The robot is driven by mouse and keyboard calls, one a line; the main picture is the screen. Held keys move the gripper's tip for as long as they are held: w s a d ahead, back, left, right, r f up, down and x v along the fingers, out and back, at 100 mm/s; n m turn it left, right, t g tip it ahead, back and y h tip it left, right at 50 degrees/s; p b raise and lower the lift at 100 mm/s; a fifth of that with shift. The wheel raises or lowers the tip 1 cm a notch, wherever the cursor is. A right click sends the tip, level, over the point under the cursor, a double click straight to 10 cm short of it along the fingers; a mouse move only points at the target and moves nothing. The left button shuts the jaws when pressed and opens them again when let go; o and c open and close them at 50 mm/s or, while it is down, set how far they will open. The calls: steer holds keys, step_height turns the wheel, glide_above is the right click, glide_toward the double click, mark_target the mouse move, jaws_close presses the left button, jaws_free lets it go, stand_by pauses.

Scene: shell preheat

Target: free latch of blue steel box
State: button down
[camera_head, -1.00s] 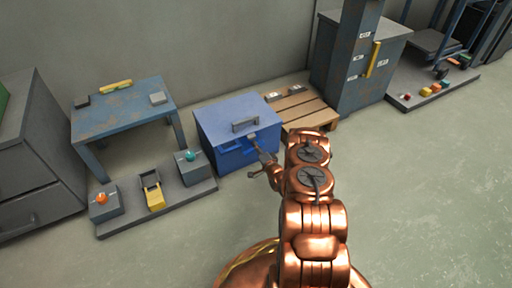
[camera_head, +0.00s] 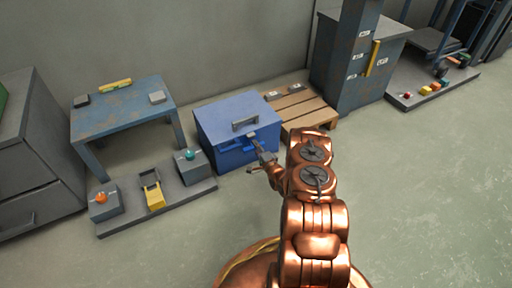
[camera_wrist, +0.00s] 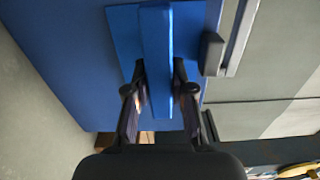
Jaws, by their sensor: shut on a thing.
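My gripper (camera_head: 256,147) is at the box's front face, just below the lid edge. In the wrist view my gripper (camera_wrist: 160,88) is shut on a blue bar, the latch (camera_wrist: 157,45), with one finger on each side. The lower end of the latch reaches down between the fingers. Whether the latch is free cannot be told.
A wooden pallet (camera_head: 298,108) lies right of the box. Left are a low grey platform (camera_head: 134,226) with a teal knob, an orange knob and a yellow part, and a blue table (camera_head: 125,108). A blue cabinet (camera_head: 338,75) stands behind right.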

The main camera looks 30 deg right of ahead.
steer(key=c, duration=1)
jaws_free()
steer(key=s+a, duration=0.1)
steer(key=s, duration=1.1)
